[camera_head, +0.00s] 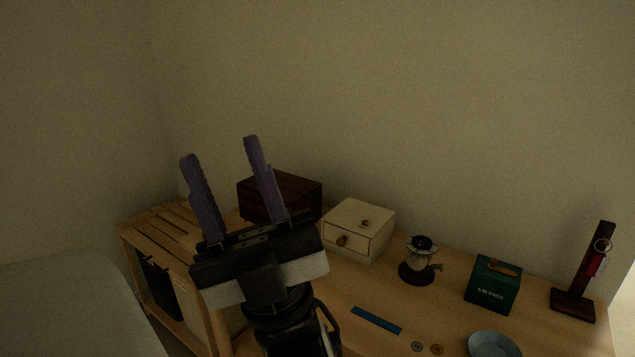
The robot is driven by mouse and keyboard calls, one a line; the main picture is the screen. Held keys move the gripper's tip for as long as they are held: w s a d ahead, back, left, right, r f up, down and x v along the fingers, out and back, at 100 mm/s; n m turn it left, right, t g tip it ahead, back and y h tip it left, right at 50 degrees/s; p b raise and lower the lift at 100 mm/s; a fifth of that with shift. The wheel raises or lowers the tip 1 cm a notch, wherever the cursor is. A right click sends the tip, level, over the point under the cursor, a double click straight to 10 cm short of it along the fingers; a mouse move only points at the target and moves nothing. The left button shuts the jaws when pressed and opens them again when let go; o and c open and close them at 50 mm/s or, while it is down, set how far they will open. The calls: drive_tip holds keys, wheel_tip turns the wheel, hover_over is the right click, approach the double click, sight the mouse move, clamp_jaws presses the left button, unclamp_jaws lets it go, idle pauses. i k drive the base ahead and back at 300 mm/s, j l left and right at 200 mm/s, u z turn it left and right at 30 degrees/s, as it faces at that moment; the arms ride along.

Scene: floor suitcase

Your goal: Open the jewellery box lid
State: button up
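My gripper (219,150) is open, its two purple fingers apart and pointing up, with nothing between them. A cream box (372,222) stands on the wooden desk, right of my gripper. Which of the two is the jewellery box is not marked. My gripper appears apart from both.
On the desk (350,290) are a small grinder-like object (421,259), a green savings box (493,284), a dark stand with a red item (583,278), a blue strip (376,320), two small discs (427,348) and a blue bowl (494,345). A slatted shelf (150,225) stands left.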

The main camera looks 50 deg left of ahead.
sight(295, 189)
drive_tip(key=u, duration=1.55)
drive_tip(key=i+z, duration=0.15)
drive_tip(key=z, duration=0.35)
drive_tip(key=j, duration=0.1)
